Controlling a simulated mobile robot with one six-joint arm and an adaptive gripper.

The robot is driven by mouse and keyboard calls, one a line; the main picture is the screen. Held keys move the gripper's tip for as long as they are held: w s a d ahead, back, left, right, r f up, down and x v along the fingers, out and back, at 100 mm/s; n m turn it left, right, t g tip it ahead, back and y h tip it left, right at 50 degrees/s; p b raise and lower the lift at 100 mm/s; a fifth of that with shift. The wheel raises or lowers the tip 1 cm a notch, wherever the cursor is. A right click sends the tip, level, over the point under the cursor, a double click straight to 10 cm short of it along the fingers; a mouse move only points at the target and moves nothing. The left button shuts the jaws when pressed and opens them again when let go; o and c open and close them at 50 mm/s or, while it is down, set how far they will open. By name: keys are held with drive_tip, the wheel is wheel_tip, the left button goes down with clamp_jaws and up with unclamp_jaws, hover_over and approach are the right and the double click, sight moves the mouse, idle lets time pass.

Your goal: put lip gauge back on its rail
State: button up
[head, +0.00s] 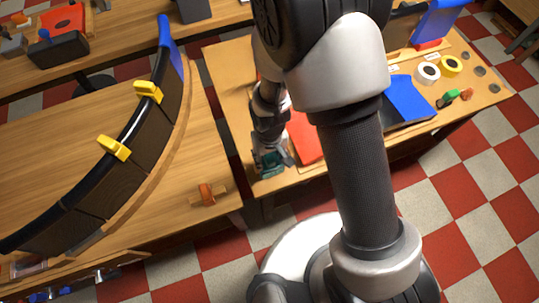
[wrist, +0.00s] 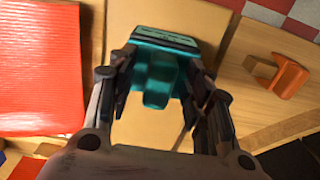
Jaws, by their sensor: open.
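A teal piece with a dark-topped flat end, which looks like the lip gauge, lies on the near left part of the right bench in the head view (head: 268,170). In the wrist view the teal gauge (wrist: 155,75) sits between the fingers of my gripper (wrist: 160,65). My gripper (head: 272,155) is open around it, pointing down; I cannot tell whether either finger touches it. My fingers and wrist hide part of the gauge. I cannot tell for sure which thing is its rail; a curved duct section with a black lip (head: 132,130) stands on the left bench.
Two yellow clips (head: 114,148) sit on the black lip. An orange piece on a wood block (head: 206,194) lies near the left bench's edge; it also shows in the wrist view (wrist: 288,76). A red mat (wrist: 40,70) lies beside my gripper. A narrow gap separates the benches.

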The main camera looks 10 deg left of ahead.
drive_tip(key=shift+r, duration=0.1)
wheel_tip(320, 180, up, 12)
idle(0.5)
idle(0.4)
drive_tip(key=d+r+m+t, duration=0.2)
drive_tip(key=d+r+m, duration=0.1)
drive_tip(key=d+r, duration=0.85)
drive_tip(key=s+d+r+m+t, duration=0.2)
drive_tip(key=s+d+r+m, duration=0.1)
drive_tip(key=s+d+r, duration=0.6)
drive_tip(key=shift+r+t, duration=0.3)
drive_tip(key=shift+r, duration=0.55)
drive_tip(key=shift+s, duration=0.1)
